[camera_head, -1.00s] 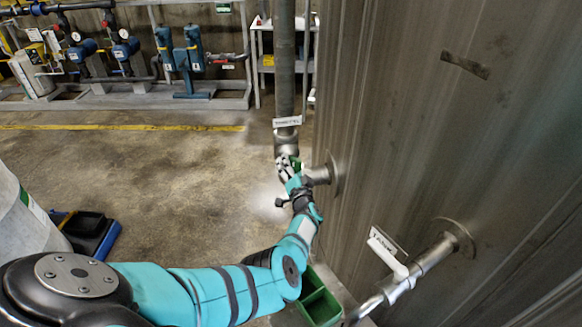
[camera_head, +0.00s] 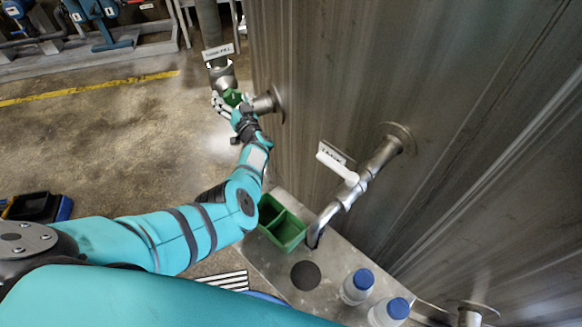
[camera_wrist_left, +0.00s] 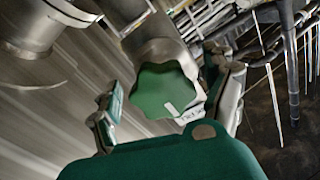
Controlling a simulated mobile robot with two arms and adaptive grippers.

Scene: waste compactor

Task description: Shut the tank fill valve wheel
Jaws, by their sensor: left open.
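The green, lobed valve wheel (camera_head: 232,97) sits on the pipe beside the large metal tank, below a white label plate (camera_head: 217,51). My left gripper (camera_head: 228,106) is at the wheel and partly covers it in the head view. In the left wrist view the wheel (camera_wrist_left: 168,90) lies between the two spread fingers of my left gripper (camera_wrist_left: 172,106), with a white mark on its face. The gripper is open around the wheel, and I cannot tell whether either finger touches it. My right gripper is not in view.
The tank wall (camera_head: 320,70) fills the right side. A second pipe with a tap (camera_head: 365,175) sticks out from it. Below are a green divided bin (camera_head: 283,231) and white bottles with blue caps (camera_head: 357,287) on a ledge (camera_head: 325,268). The floor (camera_head: 120,130) to the left is mostly clear.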

